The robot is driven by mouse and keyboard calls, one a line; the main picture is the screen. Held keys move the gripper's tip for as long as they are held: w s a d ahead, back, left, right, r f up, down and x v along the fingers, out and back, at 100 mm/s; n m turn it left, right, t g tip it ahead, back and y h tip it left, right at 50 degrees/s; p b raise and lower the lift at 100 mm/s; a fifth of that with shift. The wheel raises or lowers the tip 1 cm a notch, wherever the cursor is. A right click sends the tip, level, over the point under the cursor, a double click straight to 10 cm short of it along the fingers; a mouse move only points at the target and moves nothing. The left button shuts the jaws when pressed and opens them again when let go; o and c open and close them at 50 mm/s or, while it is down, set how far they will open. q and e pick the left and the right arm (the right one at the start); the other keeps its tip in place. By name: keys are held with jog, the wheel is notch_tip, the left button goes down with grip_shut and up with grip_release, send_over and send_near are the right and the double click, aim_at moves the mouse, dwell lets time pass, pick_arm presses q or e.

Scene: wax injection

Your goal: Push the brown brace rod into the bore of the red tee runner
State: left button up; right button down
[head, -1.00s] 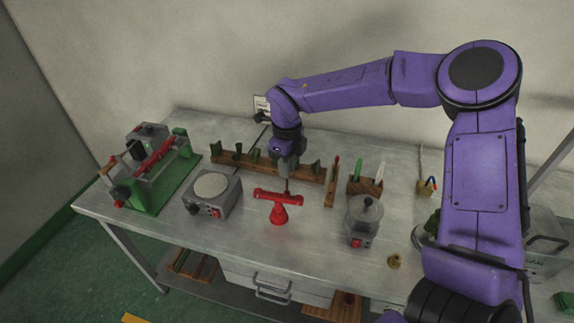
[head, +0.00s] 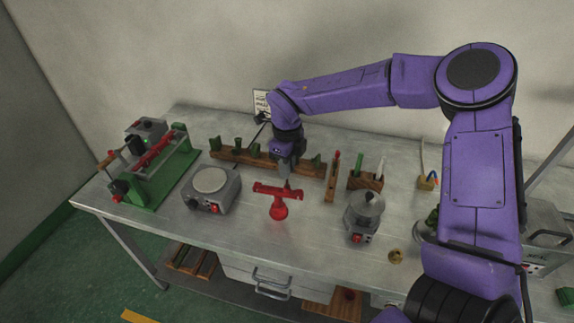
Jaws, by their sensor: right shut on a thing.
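The red tee runner (head: 279,206) stands upright on the metal table, its crossbar on top, left of the small pot unit. My right gripper (head: 287,178) points down just above and behind the crossbar. It is shut on the brown brace rod (head: 288,184), of which only a short dark piece shows below the fingers. The rod's lower end is at the crossbar. I cannot tell how far it is in the bore. My left gripper is not in view.
A wooden rack (head: 228,156) with green pieces stands behind the gripper. A round-topped hot plate (head: 211,188) is left of the runner and a lidded pot unit (head: 364,214) is right. A green-based fixture (head: 163,182) with a red bar stands far left. Bare table lies in front.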

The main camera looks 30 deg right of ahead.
jog(key=shift+f, duration=0.25)
jog(key=c, duration=1)
grip_release()
jog(key=shift+r, duration=0.1)
jog(key=shift+r+b, duration=0.3)
jog(key=shift+r, duration=0.1)
notch_tip(320, 180, up, 10)
jog(key=shift+f+b, duration=0.2)
jog(key=shift+b, duration=0.7)
